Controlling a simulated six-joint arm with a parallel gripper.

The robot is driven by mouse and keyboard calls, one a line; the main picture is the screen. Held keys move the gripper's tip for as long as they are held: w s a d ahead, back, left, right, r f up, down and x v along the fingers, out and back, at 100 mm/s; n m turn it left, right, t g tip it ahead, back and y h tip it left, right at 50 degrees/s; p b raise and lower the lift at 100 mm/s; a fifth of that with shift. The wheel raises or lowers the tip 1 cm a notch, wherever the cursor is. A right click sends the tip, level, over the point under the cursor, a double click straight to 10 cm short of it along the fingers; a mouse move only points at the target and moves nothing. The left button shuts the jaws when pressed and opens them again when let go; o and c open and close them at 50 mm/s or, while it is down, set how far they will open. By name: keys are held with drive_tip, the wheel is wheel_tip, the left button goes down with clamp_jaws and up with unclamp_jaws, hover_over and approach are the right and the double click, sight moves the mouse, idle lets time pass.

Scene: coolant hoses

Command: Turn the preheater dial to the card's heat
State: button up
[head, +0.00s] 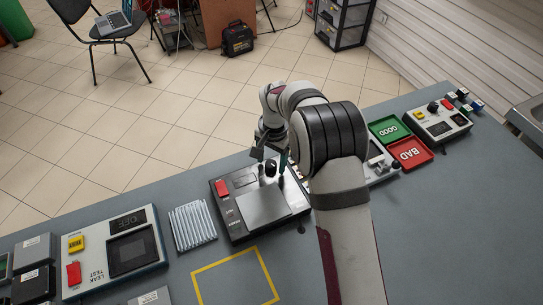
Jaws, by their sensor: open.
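The preheater (262,207) looks to be the dark box with a bare grey plate on top, on the bench in the middle of the head view. A red switch (222,187) sits at its upper left. A black dial (270,168) stands at its far edge. My gripper (271,164) points down at the dial, with its open fingers to either side of it. I cannot tell whether they touch the dial. The dial's marks are too small to read. I cannot make out the heat card.
A leak tester (107,252) and a finned silver block (193,225) stand to the left. A yellow square outline (202,268) marks empty bench in front. Green (389,130) and red (410,153) trays and another device (437,124) stand to the right.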

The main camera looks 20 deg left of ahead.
sight(274, 165)
wheel_tip(274, 165, up, 16)
drive_tip(key=shift+d+f, duration=0.15)
drive_tip(key=shift+d, duration=0.25)
drive_tip(key=shift+s, duration=0.1)
drive_tip(key=s+d+r+m, duration=0.1)
drive_tip(key=s+d+r, duration=0.2)
drive_tip(key=s+d, duration=0.55)
drive_tip(key=s+d+r+m, duration=0.1)
drive_tip(key=s+d+r, duration=0.2)
drive_tip(key=s+d, duration=0.55)
drive_tip(key=s+d+f, duration=0.2)
drive_tip(key=s+d, duration=0.1)
drive_tip(key=s, duration=0.3)
drive_tip(key=s+d+f+m+y, duration=0.1)
drive_tip(key=s+d+f, duration=0.2)
drive_tip(key=s, duration=0.2)
drive_tip(key=shift+s, duration=0.35)
